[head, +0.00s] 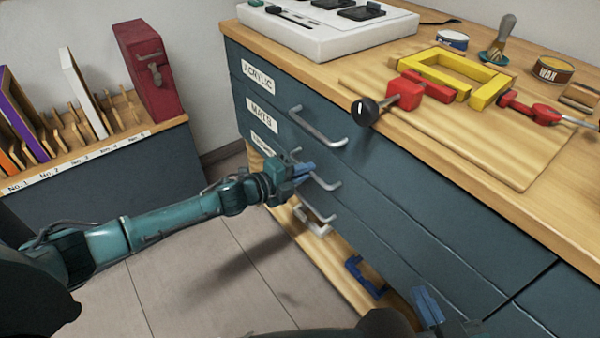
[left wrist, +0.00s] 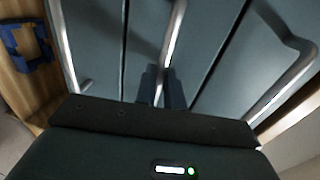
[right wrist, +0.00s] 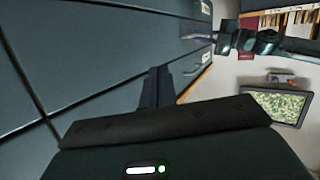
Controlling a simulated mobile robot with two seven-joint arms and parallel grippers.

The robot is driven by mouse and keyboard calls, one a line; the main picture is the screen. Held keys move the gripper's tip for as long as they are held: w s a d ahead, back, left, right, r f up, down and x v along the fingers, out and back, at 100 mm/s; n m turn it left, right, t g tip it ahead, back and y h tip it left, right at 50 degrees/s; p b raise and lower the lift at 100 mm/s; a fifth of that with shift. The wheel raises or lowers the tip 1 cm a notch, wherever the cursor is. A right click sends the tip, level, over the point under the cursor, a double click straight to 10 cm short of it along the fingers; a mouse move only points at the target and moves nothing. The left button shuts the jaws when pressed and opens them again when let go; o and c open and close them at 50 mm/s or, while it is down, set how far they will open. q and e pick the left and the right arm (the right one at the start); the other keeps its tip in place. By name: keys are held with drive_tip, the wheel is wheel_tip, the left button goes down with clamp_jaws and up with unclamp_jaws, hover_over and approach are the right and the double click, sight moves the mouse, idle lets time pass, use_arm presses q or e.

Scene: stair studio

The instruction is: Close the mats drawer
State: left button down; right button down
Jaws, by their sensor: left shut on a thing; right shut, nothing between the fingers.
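The mats drawer (head: 262,117) is the second front down in the blue-grey cabinet, with a white MATS label. Its front looks about flush with the ones above and below. Its metal bar handle (head: 328,184) is partly hidden by my left gripper (head: 303,172), which is shut on it. The left wrist view shows this handle (left wrist: 175,35) running between the fingers (left wrist: 162,88). My right gripper (head: 428,305) is shut and empty, in front of the cabinet's lower right. The right wrist view shows its closed fingers (right wrist: 155,88) beside the cabinet front.
The acrylic drawer (head: 257,77) with its handle (head: 318,128) is above; another handle (head: 318,214) is below. A low shelf (head: 330,265) holds a blue clamp-like piece (head: 365,277). A black knob (head: 365,111) overhangs the worktop edge. Floor is clear at left.

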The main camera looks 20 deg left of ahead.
use_arm(q)
drive_tip(key=c, duration=1.5)
unclamp_jaws()
drive_tip(key=shift+w+d, duration=0.15)
drive_tip(key=p+v, duration=0.2)
drive_tip(key=v, duration=1.1)
